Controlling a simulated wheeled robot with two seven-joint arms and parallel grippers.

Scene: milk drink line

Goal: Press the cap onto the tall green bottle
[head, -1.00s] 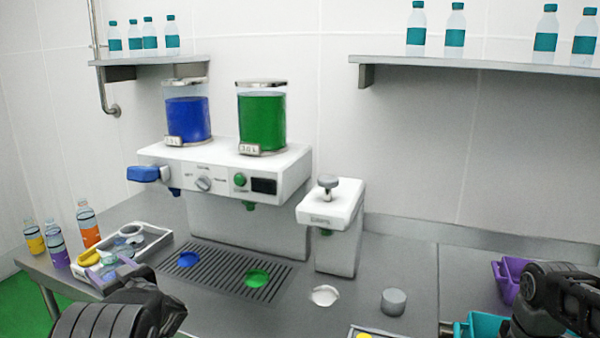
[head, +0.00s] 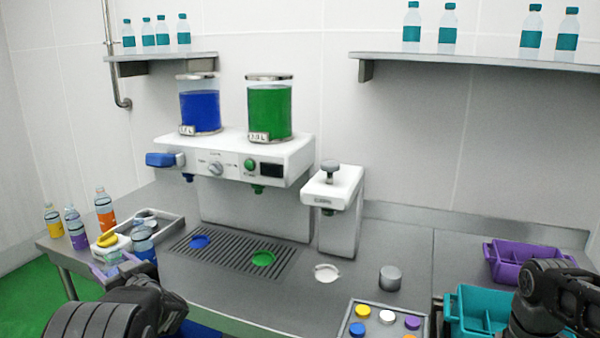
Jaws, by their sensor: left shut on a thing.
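My left gripper (head: 120,268) is at the lower left, beside the grey tray, with its pale purple fingers partly hidden by my wrist. Loose caps lie in a cap tray (head: 352,309) at the front. My right arm shows at the lower right; its fingers are out of sight.
Orange (head: 105,210), purple (head: 76,228) and yellow (head: 53,220) bottles stand at the left edge. The dispenser (head: 235,155) has blue and green tanks above a drip grate (head: 225,262). A grey cylinder (head: 391,278), a purple crate (head: 503,262) and a teal crate (head: 477,312) are right.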

